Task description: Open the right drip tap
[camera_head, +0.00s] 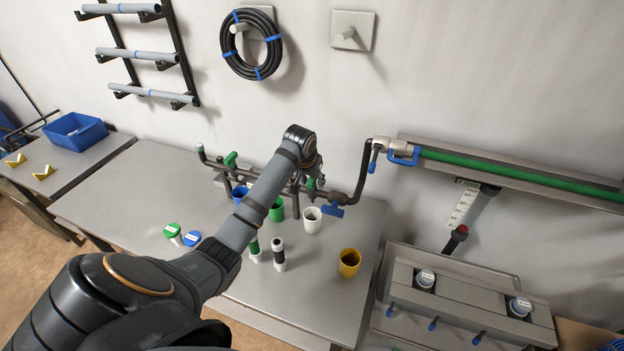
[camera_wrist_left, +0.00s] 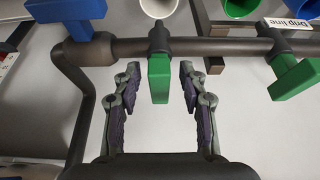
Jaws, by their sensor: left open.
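The brown manifold pipe (camera_head: 335,197) runs along the back of the table and shows in the left wrist view (camera_wrist_left: 215,47). In the left wrist view a green tap handle (camera_wrist_left: 159,80) hangs from the pipe, square to it, between the fingers of my left gripper (camera_wrist_left: 159,72). The gripper is open, with a gap on both sides of the handle. A second green handle (camera_wrist_left: 294,80), tilted, sits beside a "Drip line" label (camera_wrist_left: 290,23). A blue handle (camera_wrist_left: 70,10) is on the other side. In the head view my left gripper (camera_head: 315,182) covers the nearer green handle; the other green handle (camera_head: 231,158) shows.
White (camera_head: 312,220), green (camera_head: 277,211), blue (camera_head: 240,192) and yellow (camera_head: 349,263) cups stand on the table. The blue handle (camera_head: 333,211) is close right of my gripper. A riser pipe (camera_head: 365,170) bends up beyond it.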

